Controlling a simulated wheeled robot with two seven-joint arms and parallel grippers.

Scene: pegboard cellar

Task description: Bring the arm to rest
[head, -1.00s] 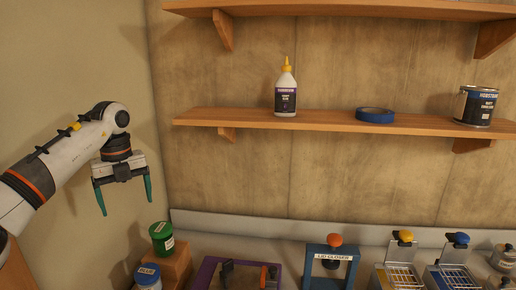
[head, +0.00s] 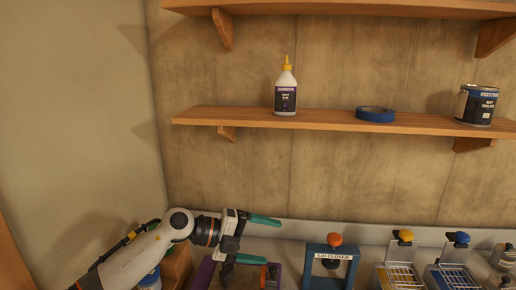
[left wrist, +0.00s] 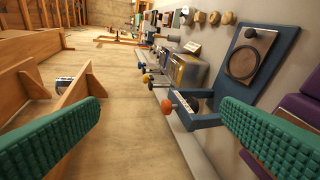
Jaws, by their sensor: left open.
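My left arm reaches in from the lower left in the head view, low over the bench. My left gripper (head: 250,246) points right, with its two green fingers spread apart and nothing between them. It is in front of the purple-framed device (head: 206,272) and left of the blue lid closer (head: 312,262). In the left wrist view the open green fingers (left wrist: 160,112) stand at both sides of the picture, with the blue lid closer (left wrist: 262,82) beyond the right one. My right gripper is not in view.
A shelf (head: 320,122) above holds a glue bottle (head: 285,92), blue tape (head: 375,114) and a paint can (head: 477,105). Right of the lid closer stand two wire-rack devices (head: 400,272) (head: 452,274). A blue-labelled jar (head: 150,281) is partly hidden behind my arm. The wall between shelf and bench is clear.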

